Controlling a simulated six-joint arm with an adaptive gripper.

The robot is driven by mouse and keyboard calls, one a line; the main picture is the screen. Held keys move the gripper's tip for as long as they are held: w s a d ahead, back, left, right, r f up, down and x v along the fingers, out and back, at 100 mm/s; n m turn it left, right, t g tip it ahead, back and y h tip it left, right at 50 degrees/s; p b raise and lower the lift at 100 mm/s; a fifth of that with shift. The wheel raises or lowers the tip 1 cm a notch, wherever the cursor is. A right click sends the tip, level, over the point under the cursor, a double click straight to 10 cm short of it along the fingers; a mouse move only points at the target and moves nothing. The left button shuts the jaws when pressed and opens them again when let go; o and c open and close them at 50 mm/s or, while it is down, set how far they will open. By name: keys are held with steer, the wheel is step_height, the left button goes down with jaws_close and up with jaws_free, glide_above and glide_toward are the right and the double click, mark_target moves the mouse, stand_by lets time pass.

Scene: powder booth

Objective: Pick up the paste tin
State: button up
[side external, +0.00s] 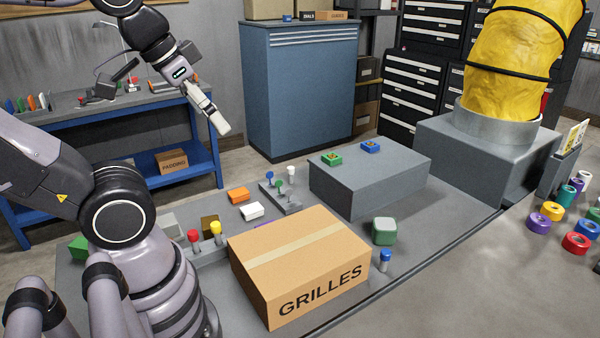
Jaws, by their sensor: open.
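No thing in the side external view can be clearly told as the paste tin. A rounded grey-and-green block (384,231) stands right of the cardboard box marked GRILLES (300,262); I cannot tell whether it is a tin. The box hides part of the bench top behind it. My gripper (219,124) is in the air above the back left of the bench, pointing down and right. It is open, with nothing seen in it, and is well apart from the things on the bench.
A grey raised block (370,185) carries a small green piece (332,159) and a blue one (371,146). Orange (238,195) and white (252,211) blocks lie left of it. Red (194,238) and yellow (216,230) knobs stand near my base.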

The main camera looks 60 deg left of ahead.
steer(key=w+d+r+n+t+h, duration=0.15)
steer(key=w+d, duration=0.25)
steer(key=w, duration=0.7)
steer(key=w+d+r+t+h, duration=0.1)
steer(key=w+d+t, duration=0.15)
steer(key=w, duration=0.95)
steer(key=n+g+y, duration=0.1)
steer(key=n+y, duration=0.8)
steer(key=y, duration=0.4)
glide_above(386, 228)
steer(key=s+d, duration=0.1)
steer(key=d, duration=0.1)
step_height(386, 228, down, 33)
steer(key=shift+g, duration=0.3)
step_height(386, 228, down, 6)
steer(key=shift+s, duration=0.15)
steer(key=shift+x, duration=1.2)
steer(key=shift+a+f, duration=0.25)
steer(key=shift+f, duration=0.05)
